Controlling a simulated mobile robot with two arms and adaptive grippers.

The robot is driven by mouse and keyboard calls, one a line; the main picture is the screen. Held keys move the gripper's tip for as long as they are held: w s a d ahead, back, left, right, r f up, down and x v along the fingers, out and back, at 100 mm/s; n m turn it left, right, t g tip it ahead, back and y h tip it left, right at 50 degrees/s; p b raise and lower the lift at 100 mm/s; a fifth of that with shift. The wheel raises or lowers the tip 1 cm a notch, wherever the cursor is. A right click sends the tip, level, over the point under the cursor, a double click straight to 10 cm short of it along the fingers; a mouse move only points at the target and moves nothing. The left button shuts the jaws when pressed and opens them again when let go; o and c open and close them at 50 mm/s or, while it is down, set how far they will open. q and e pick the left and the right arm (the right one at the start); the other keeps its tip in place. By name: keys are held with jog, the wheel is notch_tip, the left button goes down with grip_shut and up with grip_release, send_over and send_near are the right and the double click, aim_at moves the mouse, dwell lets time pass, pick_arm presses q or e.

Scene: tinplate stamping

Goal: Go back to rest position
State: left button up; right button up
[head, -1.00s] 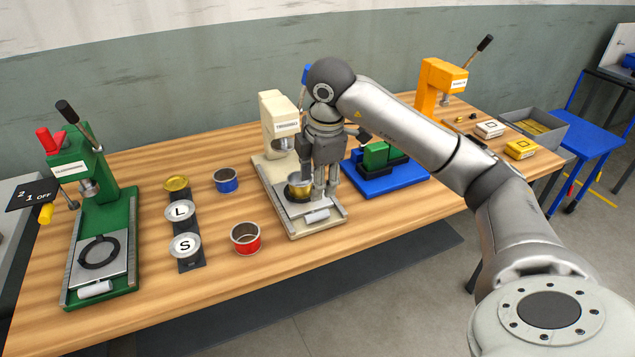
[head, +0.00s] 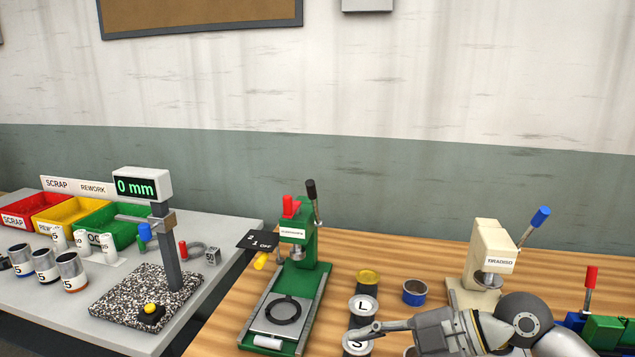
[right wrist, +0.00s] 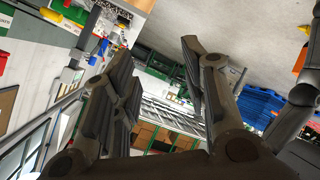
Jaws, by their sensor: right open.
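My right gripper (head: 370,331) comes in from the lower right of the head view, in front of the round L and S pieces and apart from the cream press (head: 491,250). In the right wrist view my right gripper (right wrist: 156,55) has its fingers spread wide with nothing between them. That view looks out over a tilted room, with no bench surface close between the fingers. My left gripper is not in view.
The green press (head: 303,249) stands at the wooden bench's left end. Near it are the L piece (head: 364,304), a blue tin (head: 415,293) and a gold lid (head: 368,277). A height gauge (head: 143,186) and coloured bins (head: 107,228) stand on the grey table.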

jog(key=a+r+m+t+y, duration=0.4)
jog(key=r+t+y, duration=0.35)
jog(key=r, duration=0.35)
jog(key=w+d+f+m+t+h, duration=0.2)
jog(key=d+f+m+t+h, duration=0.1)
jog(key=d+m+t+h, duration=0.35)
jog(key=w+d+f+m+t+h, duration=0.2)
jog(key=d+f+m+t+h, duration=0.15)
jog(key=d+m+h, duration=0.4)
jog(key=s+d+f+m+g+h, duration=0.3)
jog(key=f+m+g+h, duration=0.25)
jog(key=f, duration=0.65)
jog(key=s+a+f+n+g, duration=0.1)
jog(key=s+f+g, duration=0.5)
jog(key=s+f, duration=0.45)
jog(key=s+f+n+g, duration=0.1)
jog(key=s+f+g, duration=0.55)
jog(key=s, duration=0.65)
jog(key=s+f+x, duration=0.1)
jog(key=s+x, duration=0.2)
jog(key=x, duration=1)
jog(key=s+x, duration=0.3)
jog(key=x, duration=1)
jog(key=s+d+f+g, duration=0.1)
jog(key=s+d+f, duration=0.1)
jog(key=s+f, duration=1.4)
jog(key=shift+s+f, duration=0.4)
jog(key=shift+s, duration=0.2)
